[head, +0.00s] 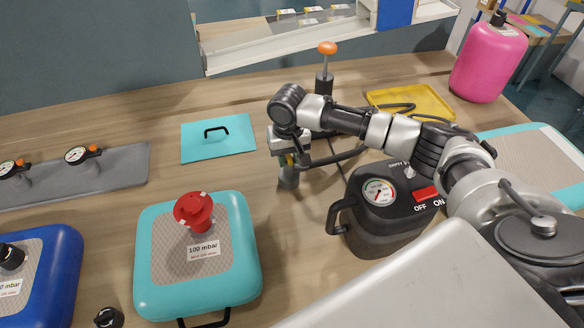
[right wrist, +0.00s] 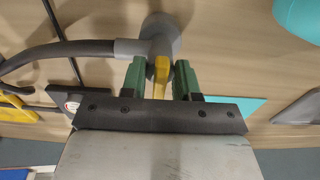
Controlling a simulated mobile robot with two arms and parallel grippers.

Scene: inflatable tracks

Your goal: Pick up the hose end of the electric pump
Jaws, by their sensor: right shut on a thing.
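The electric pump (head: 388,238) is a dark box with a gauge, a red switch and a side handle, standing on the wooden table. Its dark hose (head: 335,158) runs to a grey hose end (head: 289,180), left of the pump. My right gripper (head: 288,160) is over this hose end. In the right wrist view the green fingers of my right gripper (right wrist: 160,80) are shut on a yellow part of the grey hose end (right wrist: 162,38). The hose (right wrist: 70,50) leaves it to the left. I cannot tell whether the hose end touches the table. My left gripper is not in view.
A turquoise cushion (head: 240,275) with a red valve lies left of the pump. A turquoise plate (head: 190,148) with a handle, an orange-topped hand pump (head: 324,85), a yellow tray (head: 435,103) and a pink canister (head: 488,65) stand farther back. Bare table lies around the hose end.

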